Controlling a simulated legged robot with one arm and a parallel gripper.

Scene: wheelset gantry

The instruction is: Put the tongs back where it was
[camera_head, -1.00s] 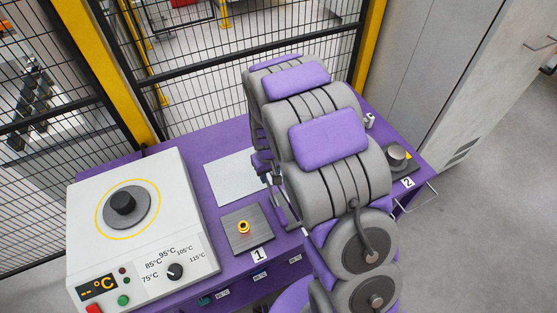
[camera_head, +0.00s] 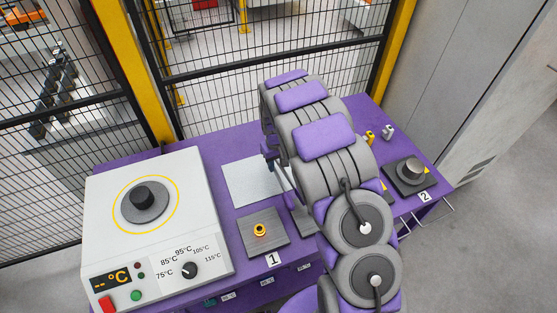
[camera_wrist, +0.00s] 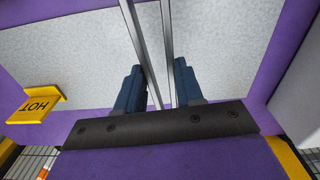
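The tongs (camera_wrist: 148,55) show in the wrist view as two thin metal arms, spreading slightly towards the top. They run between the two blue fingers of my gripper (camera_wrist: 159,80). The left finger is very close to one arm, and a narrow gap shows beside the right finger. I cannot tell whether the fingers press on the tongs. Behind them is the pale plate (camera_wrist: 70,55), and the tongs' height above it is unclear. In the head view the plate (camera_head: 248,180) lies on the purple table, with my gripper at its right edge, mostly hidden by my arm.
A yellow HOT sign (camera_wrist: 37,105) stands left in the wrist view. The heater (camera_head: 150,245) fills the table's left side. Pad 1 (camera_head: 263,238) holds a small brass part. Pad 2 (camera_head: 404,186) holds a metal part at right. Mesh fencing (camera_head: 230,90) runs behind.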

